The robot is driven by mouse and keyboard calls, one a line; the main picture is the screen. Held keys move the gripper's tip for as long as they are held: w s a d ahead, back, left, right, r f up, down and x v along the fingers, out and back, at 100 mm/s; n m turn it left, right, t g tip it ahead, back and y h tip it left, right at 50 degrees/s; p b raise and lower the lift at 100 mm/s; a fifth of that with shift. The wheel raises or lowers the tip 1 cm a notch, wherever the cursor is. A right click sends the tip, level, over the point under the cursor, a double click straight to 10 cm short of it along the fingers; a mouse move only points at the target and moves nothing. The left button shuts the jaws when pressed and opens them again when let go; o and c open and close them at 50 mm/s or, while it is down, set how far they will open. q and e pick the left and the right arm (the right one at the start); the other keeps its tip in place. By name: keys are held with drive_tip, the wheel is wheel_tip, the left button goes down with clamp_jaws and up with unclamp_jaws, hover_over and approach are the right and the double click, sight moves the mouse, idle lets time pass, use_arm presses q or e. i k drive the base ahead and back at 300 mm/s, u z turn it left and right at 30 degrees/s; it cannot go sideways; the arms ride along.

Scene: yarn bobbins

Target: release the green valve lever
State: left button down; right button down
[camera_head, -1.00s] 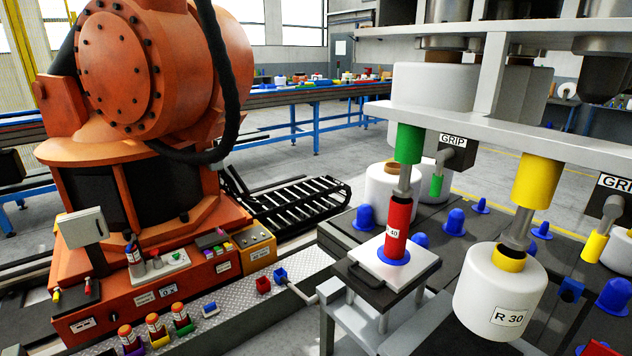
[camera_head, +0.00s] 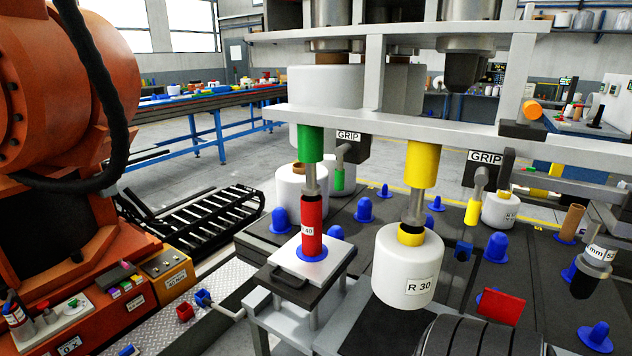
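The green valve lever (camera_head: 339,180) hangs down from a dark box labelled GRIP (camera_head: 351,148), under the frame's beam. Its green handle points down, beside the green-collared spindle (camera_head: 311,145). A red tube (camera_head: 312,215) stands upright below that spindle, on a blue base on a white-topped stand. The spindle's grey shaft meets the tube's top; I cannot tell whether it grips the tube. A yellow valve lever (camera_head: 473,208) hangs from a second GRIP box, beside the yellow-collared spindle (camera_head: 422,165). Neither of my grippers is in view.
A white bobbin marked R 30 (camera_head: 405,275) sits below the yellow spindle. A dark bench (camera_head: 372,236) carries several blue pegs and white bobbins. An orange machine (camera_head: 45,170) stands at the left. A black ribbed object (camera_head: 480,338) shows at the bottom edge.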

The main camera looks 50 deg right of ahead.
sight(344, 149)
drive_tip(key=i, duration=0.3)
drive_tip(key=z, duration=2.9)
